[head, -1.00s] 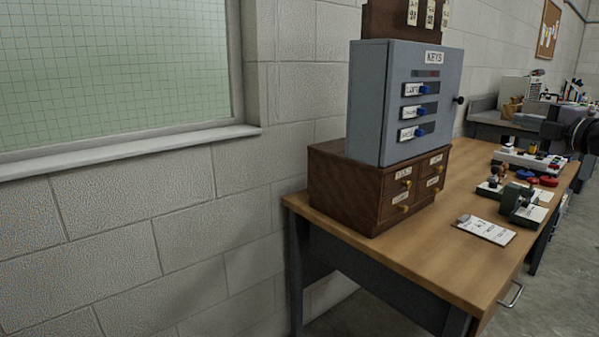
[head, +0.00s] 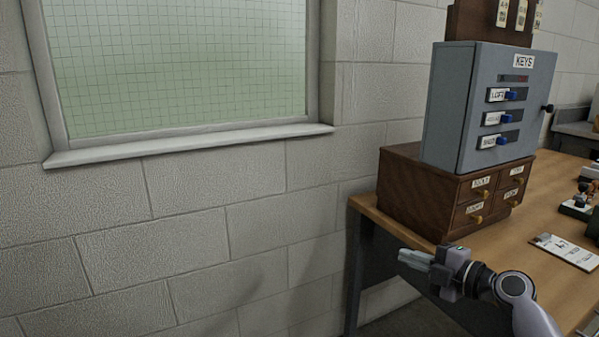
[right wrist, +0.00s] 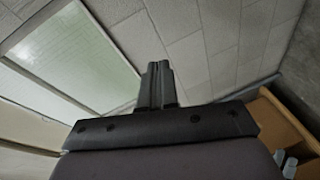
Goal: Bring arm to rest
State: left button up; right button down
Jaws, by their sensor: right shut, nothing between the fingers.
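My right gripper (head: 415,258) is in the lower right of the head view, in front of the left end of the wooden table (head: 400,228). Its fingers point left toward the block wall. They are together, with nothing between them. In the right wrist view the shut fingers (right wrist: 157,84) stand out against the wall. My left gripper is in neither view.
A grey key cabinet (head: 465,110) stands on a brown drawer box (head: 420,190) on the table, just behind my right gripper. A card (head: 565,250) lies on the tabletop. A window (head: 180,70) with a sill is in the wall. The floor left of the table is hidden.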

jog(key=w+d+m+t+h, duration=0.4)
jog(key=d+m+h, duration=0.9)
jog(key=m, duration=0.8)
jog(key=s+a+f+g+y, duration=0.1)
jog(key=s+a+f+g, duration=0.1)
jog(key=s+a+f, duration=0.4)
jog(key=s+a+f+n+g+y, duration=0.1)
jog(key=s+a+f+y, duration=0.15)
jog(key=s+f, duration=0.7)
jog(key=s+a+f+g+y, duration=0.1)
jog(key=s+a+f+g, duration=0.1)
jog(key=s+a+f, duration=0.45)
jog(key=s+a+f+g, duration=0.1)
jog(key=s+a+f, duration=0.15)
jog(key=s, duration=1.15)
notch_tip(320, 180, up, 11)
jog(key=s+d+p, duration=0.1)
jog(key=p, duration=1.3)
jog(key=shift+s+d+r+m, duration=0.15)
jog(key=shift+s+m, duration=0.15)
